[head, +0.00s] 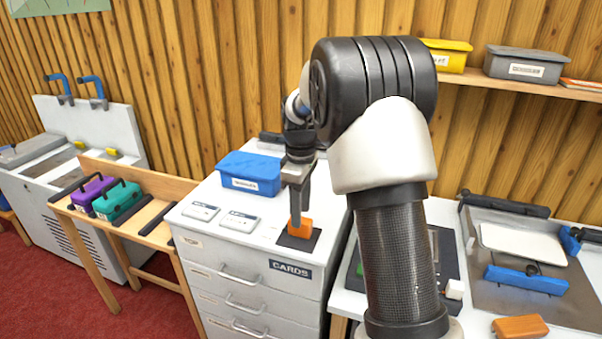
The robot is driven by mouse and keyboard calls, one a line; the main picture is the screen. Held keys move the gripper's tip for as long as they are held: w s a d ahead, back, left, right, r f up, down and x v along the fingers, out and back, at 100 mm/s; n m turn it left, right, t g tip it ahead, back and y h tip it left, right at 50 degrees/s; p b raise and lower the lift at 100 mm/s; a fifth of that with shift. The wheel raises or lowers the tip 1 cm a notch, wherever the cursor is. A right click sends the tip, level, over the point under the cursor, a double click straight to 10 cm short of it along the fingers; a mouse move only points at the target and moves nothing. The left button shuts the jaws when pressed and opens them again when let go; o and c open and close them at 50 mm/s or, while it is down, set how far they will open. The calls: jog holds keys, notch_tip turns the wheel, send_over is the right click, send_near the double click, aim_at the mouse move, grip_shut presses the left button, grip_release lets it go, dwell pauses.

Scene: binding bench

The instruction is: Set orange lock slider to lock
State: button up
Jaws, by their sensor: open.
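An orange block (300,229), which looks like the orange lock slider, stands on a black plate (284,242) on top of the drawer cabinet. My gripper (298,212) points down right over it, with its fingers at the block's upper part. The jaws are open. The fingers overlap the block in this view, so I cannot tell whether they touch it. Any lock marking on the plate is too small or hidden to read.
A blue box (249,173) and two small white labelled plates (240,220) (201,211) share the cabinet (245,254) top. My arm hides part of the right bench, where another orange piece (520,327) lies near a blue bar (526,280). A shelf (515,84) holds boxes above.

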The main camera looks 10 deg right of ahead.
notch_tip(320, 180, up, 13)
jog(key=p, duration=0.1)
dwell(0.3)
jog(key=s+a+r+m+t+p, duration=0.25)
jog(key=s+r+m+p, duration=0.2)
jog(key=s+r, duration=0.8)
jog(key=s+f+m+t+p, duration=0.2)
jog(key=s+m, duration=0.4)
jog(key=s, duration=1)
jog(key=shift+s+f+m+t+p, duration=0.3)
jog(key=shift+s+m+t+p, duration=0.1)
jog(key=shift+t+p, duration=0.2)
